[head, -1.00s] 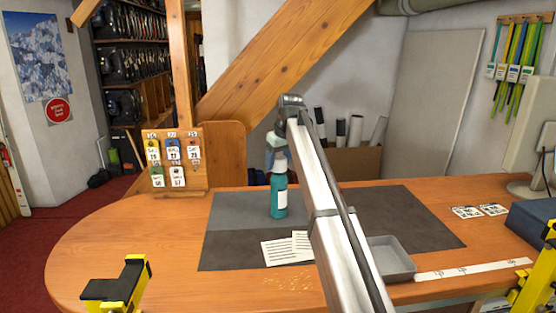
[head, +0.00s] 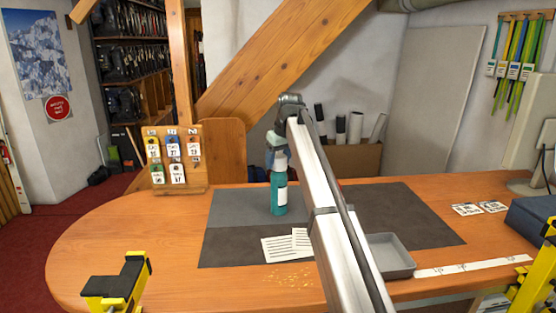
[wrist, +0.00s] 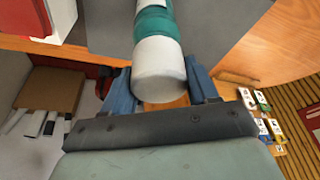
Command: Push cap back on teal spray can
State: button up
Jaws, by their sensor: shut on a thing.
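The teal spray can (head: 279,196) stands upright on the dark mat, left of my arm. It has a white label. A white cap (head: 280,161) is at its top, below my gripper (head: 276,150). In the wrist view, the blue fingers of my gripper (wrist: 162,82) are shut on the sides of the white cap (wrist: 159,62). The teal can (wrist: 154,26) is in line beyond the cap, with no gap visible between them. I cannot tell how far down the cap sits, as its far side and the can's nozzle are hidden.
The dark mat (head: 237,242) carries printed papers (head: 281,248). A grey tray (head: 389,257) lies right of my arm. A card board (head: 178,188) stands at the back left. A dark blue box (head: 534,222) is at the right edge.

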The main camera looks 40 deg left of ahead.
jog(key=shift+f, duration=0.4)
dwell(0.4)
jog(key=o, duration=1.2)
jog(key=shift+o, duration=0.2)
jog(key=shift+o, duration=0.8)
jog(key=shift+r, duration=0.2)
jog(key=shift+r, duration=3.3)
jog(key=shift+c, duration=0.2)
